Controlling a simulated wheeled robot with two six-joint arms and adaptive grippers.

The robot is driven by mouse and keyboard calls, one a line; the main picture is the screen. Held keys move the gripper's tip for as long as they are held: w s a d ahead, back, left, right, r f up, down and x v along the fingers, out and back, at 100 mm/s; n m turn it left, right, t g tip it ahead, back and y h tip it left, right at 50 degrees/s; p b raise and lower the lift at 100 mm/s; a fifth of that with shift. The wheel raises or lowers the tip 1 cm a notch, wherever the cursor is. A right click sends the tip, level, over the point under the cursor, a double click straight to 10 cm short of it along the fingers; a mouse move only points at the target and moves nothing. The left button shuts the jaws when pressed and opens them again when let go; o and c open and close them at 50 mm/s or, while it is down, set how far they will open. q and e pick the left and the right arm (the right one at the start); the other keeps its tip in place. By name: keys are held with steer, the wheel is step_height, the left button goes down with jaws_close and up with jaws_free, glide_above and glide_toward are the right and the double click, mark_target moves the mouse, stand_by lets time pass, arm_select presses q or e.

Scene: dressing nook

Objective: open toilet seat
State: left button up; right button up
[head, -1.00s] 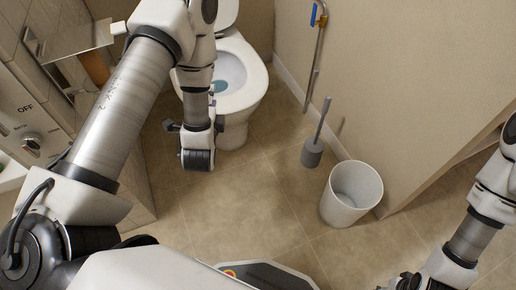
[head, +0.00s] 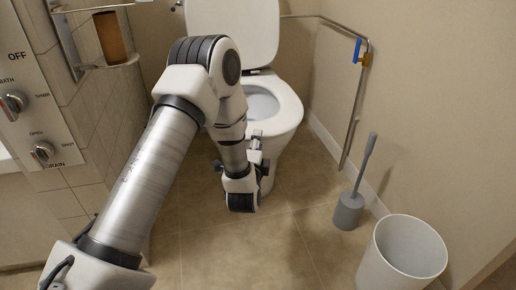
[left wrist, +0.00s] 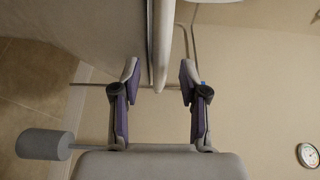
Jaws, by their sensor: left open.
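The white toilet stands at the back in the head view, with its lid (head: 232,32) upright. The pale ring of the toilet seat (head: 290,108) appears to lie down around the bowl opening. My left gripper (head: 261,151) is at the front of the bowl, partly hidden by its own wrist. In the left wrist view the gripper (left wrist: 159,78) is open, with one fingertip on each side of the seat's front edge (left wrist: 163,45). I see gaps between the fingers and the edge. My right gripper is not in view.
A grey toilet brush (head: 349,207) stands right of the toilet, near a white bin (head: 403,255). A metal rail (head: 355,110) runs along the right wall. A control panel (head: 32,105) is at the left. Tiled floor in front of the toilet is clear.

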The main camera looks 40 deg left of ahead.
arm_select(q)
steer(key=shift+w+a, duration=0.25)
steer(key=shift+w, duration=0.3)
jaws_close()
